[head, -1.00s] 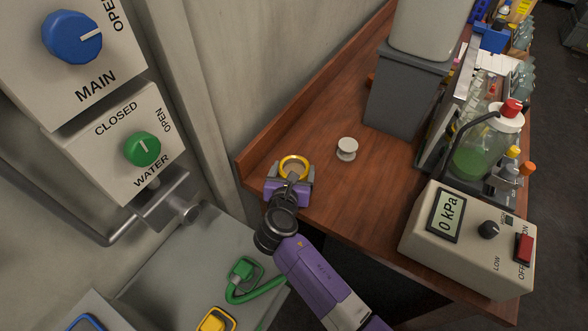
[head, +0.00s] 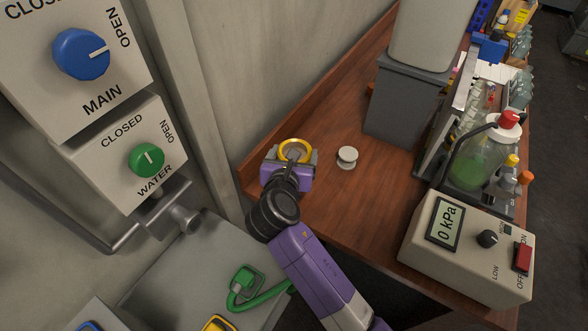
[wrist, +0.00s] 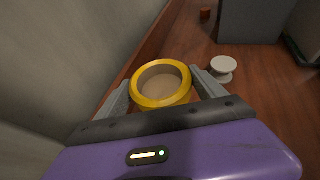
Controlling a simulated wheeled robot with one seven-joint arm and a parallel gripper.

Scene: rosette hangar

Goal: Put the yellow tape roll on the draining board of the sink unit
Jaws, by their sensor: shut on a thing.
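The yellow tape roll (head: 296,141) is held between the fingers of my gripper (head: 295,157), above the left end of the brown wooden bench. In the wrist view the roll (wrist: 161,101) has its open ring facing up, with one grey finger on each side of it. My gripper (wrist: 163,86) is shut on the roll. I cannot make out a sink or a draining board for certain in either view.
A white spool-like knob (head: 347,158) stands on the bench (head: 325,205) right of my gripper. A grey bin (head: 402,100) and a pressure box (head: 465,250) stand farther right. Valve boxes (head: 103,150) are at left. A grey surface (head: 185,270) with green and yellow fittings lies below them.

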